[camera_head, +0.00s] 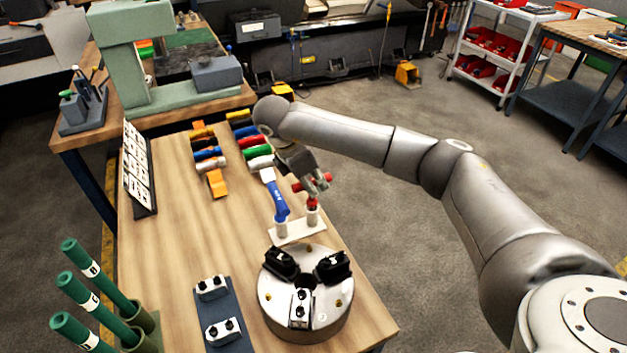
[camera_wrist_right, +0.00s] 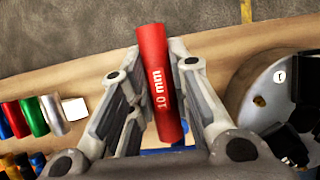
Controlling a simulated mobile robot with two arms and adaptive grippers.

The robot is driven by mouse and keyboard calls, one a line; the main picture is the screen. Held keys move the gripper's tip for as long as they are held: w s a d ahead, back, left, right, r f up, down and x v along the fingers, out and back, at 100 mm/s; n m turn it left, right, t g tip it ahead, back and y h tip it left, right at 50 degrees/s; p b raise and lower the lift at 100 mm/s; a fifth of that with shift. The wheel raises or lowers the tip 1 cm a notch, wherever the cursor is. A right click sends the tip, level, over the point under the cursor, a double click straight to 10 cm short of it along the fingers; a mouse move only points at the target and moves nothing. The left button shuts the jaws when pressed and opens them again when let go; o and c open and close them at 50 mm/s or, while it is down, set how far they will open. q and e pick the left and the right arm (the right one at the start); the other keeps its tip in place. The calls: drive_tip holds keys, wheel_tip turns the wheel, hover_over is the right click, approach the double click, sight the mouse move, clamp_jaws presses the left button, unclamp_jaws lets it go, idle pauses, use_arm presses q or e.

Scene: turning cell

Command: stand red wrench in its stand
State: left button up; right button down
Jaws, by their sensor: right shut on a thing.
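The red wrench (camera_head: 312,203) is gripped by my right gripper (camera_head: 316,186), above the right post of the white stand (camera_head: 299,233). In the right wrist view, the red wrench (camera_wrist_right: 161,85) lies between the two fingers of the right gripper (camera_wrist_right: 160,95), and its "10 mm" mark shows. Its lower end is at the top of the post; I cannot tell whether it is inside or just above it. A blue wrench (camera_head: 279,203) stands in the stand's left post, leaning slightly. My left gripper is not in view.
Coloured-handled tools (camera_head: 207,153) lie behind. Green rods (camera_head: 90,292) stand at front left. The wooden tabletop (camera_head: 190,235) is clear at centre left.

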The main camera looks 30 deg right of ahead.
drive_tip(key=c, duration=1.3)
unclamp_jaws()
drive_tip(key=shift+o, duration=0.2)
drive_tip(key=v, duration=1.2)
